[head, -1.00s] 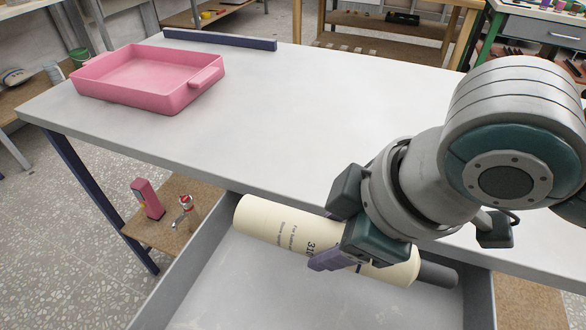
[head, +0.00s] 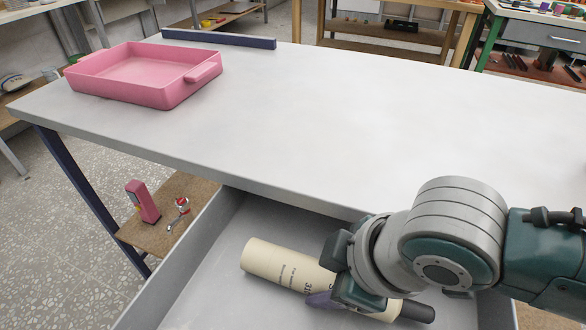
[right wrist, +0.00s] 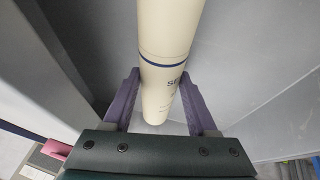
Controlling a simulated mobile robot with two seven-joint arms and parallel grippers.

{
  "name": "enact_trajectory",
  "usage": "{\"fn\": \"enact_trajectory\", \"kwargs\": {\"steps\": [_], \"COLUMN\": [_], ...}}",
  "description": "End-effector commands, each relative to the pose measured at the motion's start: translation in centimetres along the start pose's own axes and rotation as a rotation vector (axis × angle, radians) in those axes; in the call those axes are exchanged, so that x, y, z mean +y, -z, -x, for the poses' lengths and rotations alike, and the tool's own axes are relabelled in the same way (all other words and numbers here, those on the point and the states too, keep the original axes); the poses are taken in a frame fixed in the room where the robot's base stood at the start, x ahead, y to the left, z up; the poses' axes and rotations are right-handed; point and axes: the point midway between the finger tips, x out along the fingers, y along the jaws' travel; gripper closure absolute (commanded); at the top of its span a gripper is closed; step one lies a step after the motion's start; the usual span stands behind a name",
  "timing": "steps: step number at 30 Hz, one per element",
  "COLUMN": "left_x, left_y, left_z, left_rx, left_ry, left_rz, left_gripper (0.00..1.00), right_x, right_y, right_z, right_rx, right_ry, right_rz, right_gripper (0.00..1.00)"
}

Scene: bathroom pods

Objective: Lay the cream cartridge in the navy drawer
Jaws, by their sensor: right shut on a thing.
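The cream cartridge (head: 280,264), with dark print and a dark grey end (head: 417,312), lies lengthwise inside the open drawer (head: 240,222). The drawer's inside looks grey; its front is out of view. My right gripper (head: 322,300) is shut around the cartridge's middle from above. In the right wrist view the cartridge (right wrist: 165,60) runs between the two purple fingers (right wrist: 158,105). It is low in the drawer; I cannot tell whether it touches the floor. My left gripper is not in view.
A pink tray (head: 160,98) stands on the grey worktop (head: 330,120) at the far left, near a navy bar (head: 220,40). A pink object (head: 143,202) and a small red-and-metal item (head: 179,212) are on a low brown shelf. Most of the worktop is clear.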

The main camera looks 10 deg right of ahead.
Motion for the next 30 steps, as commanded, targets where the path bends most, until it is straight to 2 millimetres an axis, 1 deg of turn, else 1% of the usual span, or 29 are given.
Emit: {"fn": "enact_trajectory", "kwargs": {"steps": [1, 2, 9, 10, 20, 23, 26, 30], "left_x": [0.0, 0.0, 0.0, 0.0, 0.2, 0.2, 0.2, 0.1], "left_y": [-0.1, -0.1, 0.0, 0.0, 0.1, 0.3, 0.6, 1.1], "left_z": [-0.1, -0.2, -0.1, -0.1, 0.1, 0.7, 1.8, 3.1], "left_rx": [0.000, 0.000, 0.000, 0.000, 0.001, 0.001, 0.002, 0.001], "left_ry": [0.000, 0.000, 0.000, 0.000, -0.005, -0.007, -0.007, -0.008], "left_rz": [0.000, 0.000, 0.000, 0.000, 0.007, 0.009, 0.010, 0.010], "left_gripper": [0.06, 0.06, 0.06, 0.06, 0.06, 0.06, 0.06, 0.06], "right_x": [0.0, -0.1, 0.0, 0.0, 0.0, 0.1, 0.2, 0.1], "right_y": [0.0, -0.1, -0.1, -0.1, 0.1, 0.1, 0.2, 0.2], "right_z": [-0.2, -0.2, -0.2, -0.2, 0.1, 1.2, 3.3, 6.6], "right_rx": [0.002, 0.000, 0.000, 0.000, 0.000, 0.000, 0.001, 0.000], "right_ry": [-0.001, 0.000, 0.000, 0.000, 0.000, 0.000, -0.001, 0.000], "right_rz": [0.000, 0.000, 0.000, 0.000, 0.000, 0.001, 0.002, 0.003], "right_gripper": [1.00, 0.41, 0.14, 0.12, 0.12, 0.12, 0.12, 0.12]}}
